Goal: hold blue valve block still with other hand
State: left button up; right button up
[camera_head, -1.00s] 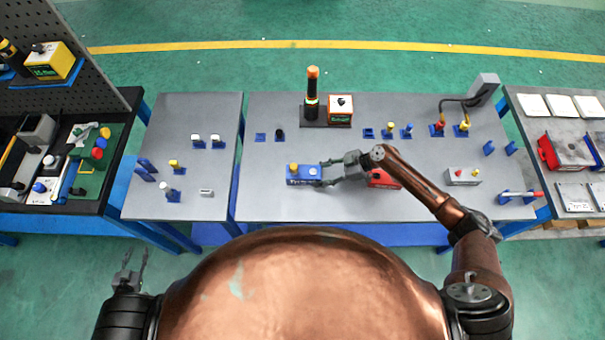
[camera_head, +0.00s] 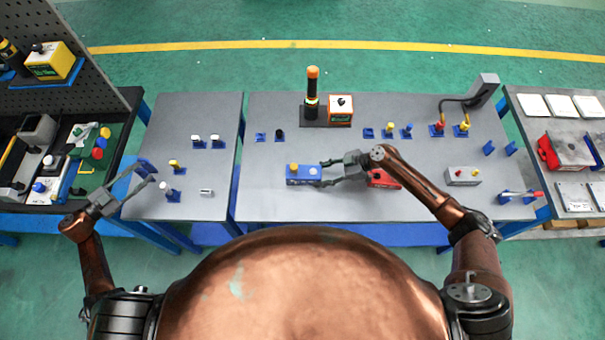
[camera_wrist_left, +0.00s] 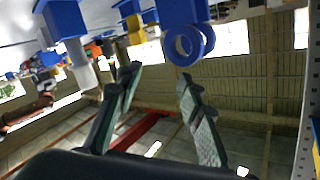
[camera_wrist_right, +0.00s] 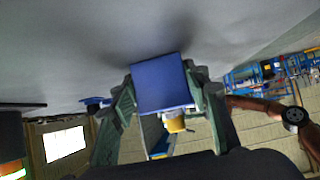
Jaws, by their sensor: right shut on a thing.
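The blue valve block (camera_head: 303,175) lies on the middle table, with a yellow knob on its top left and pale lettering on its front. My right gripper (camera_head: 328,175) reaches it from the right and is shut on it. In the right wrist view the block (camera_wrist_right: 160,84) sits between the two fingers, its yellow knob below it. My left gripper (camera_head: 134,186) is open and empty, at the left edge of the left table, well away from the block. In the left wrist view its fingers (camera_wrist_left: 158,90) are spread with nothing between them.
Blue holders with white pegs (camera_head: 170,190) stand on the left table near my left gripper. A red block (camera_head: 382,179) lies behind my right wrist.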

pick_arm(q)
jog(key=w+d+r+m+g+h, duration=0.35)
jog(key=w+d+m, duration=0.4)
jog(key=d, duration=0.65)
notch_tip(320, 180, up, 4)
jog(key=r+m+g+y, duration=0.1)
jog(key=m+g+y, duration=0.95)
jog(key=m, duration=1.25)
send_over(294, 166)
jog(key=shift+w+f+g+h, duration=0.1)
jog(key=shift+f+g+h, duration=0.15)
jog(key=shift+g+h, duration=0.5)
jog(key=m+y, duration=0.1)
jog(key=m+t+y, duration=0.1)
jog(key=m, duration=0.1)
jog(key=shift+s+d+f+t, duration=0.1)
jog(key=shift+s+t, duration=0.15)
jog(key=shift+w+m+t+y, duration=0.1)
jog(key=shift+m+t+y, duration=0.3)
jog(key=shift+m+y, duration=0.45)
jog(key=shift+f, duration=4.45)
